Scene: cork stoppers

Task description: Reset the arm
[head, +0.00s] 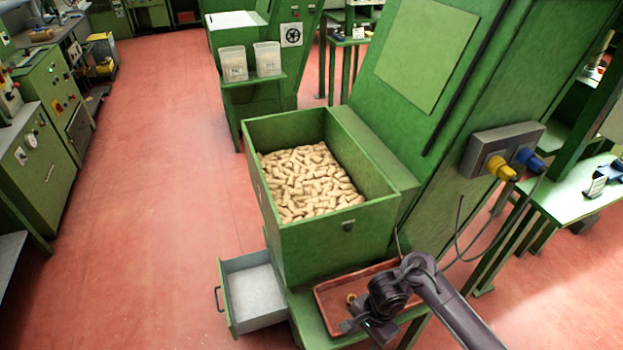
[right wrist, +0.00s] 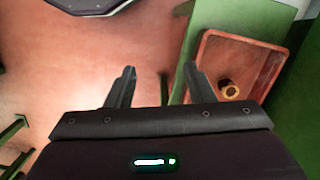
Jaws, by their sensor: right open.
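My right gripper (right wrist: 158,78) is open and empty in the right wrist view, its two dark fingers apart, with red floor and the edge of a green surface behind them. In the head view my right arm comes in from the lower right, and its gripper (head: 356,330) hangs over the front part of a red-brown tray (head: 334,294). The tray also shows in the right wrist view (right wrist: 212,62), to the right of the fingers. A small brown and yellowish round piece (right wrist: 229,89) lies in it; the arm partly covers the tray in the head view. My left gripper is not in view.
A green bin (head: 320,245) full of cork stoppers (head: 305,180) stands behind the tray. An open grey drawer (head: 255,292) juts out at its left. A socket box (head: 500,148) with plugs and a hanging cable is at right. Red floor at left is clear.

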